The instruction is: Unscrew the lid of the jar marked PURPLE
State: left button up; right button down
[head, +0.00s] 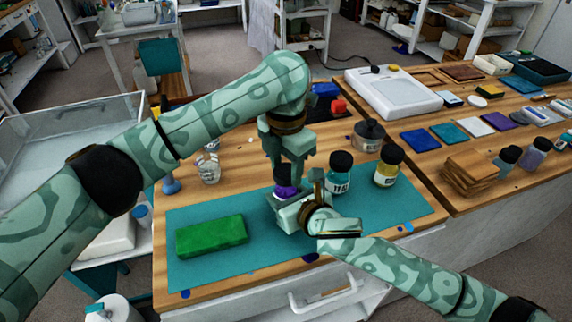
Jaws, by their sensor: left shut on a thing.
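The purple jar (287,190) stands upright on the teal mat (345,258), with a dark lid (284,171). Its label cannot be read, and my grippers hide much of it. My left gripper (287,167) points down from above and is shut on the dark lid. My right gripper (292,199) is low at the jar's front and right side, close to its body. Whether its fingers press on the jar cannot be made out.
A teal jar (339,182) and a yellow jar (386,175), both black-lidded, stand close on the right. A green block (211,236) lies on the mat's left. A clear cup (209,168) and a grey tin (369,138) stand behind. The mat's front is clear.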

pick_arm(q)
jog(key=n, duration=0.4)
jog(key=shift+a, duration=0.1)
jog(key=n, duration=0.3)
jog(key=shift+r+n, duration=0.1)
jog(key=shift+n, duration=0.3)
jog(key=n, duration=1.9)
jog(key=shift+n, duration=0.4)
jog(key=n, duration=0.9)
jog(key=shift+n, duration=0.4)
jog(key=n, duration=0.5)
jog(key=shift+n, duration=0.3)
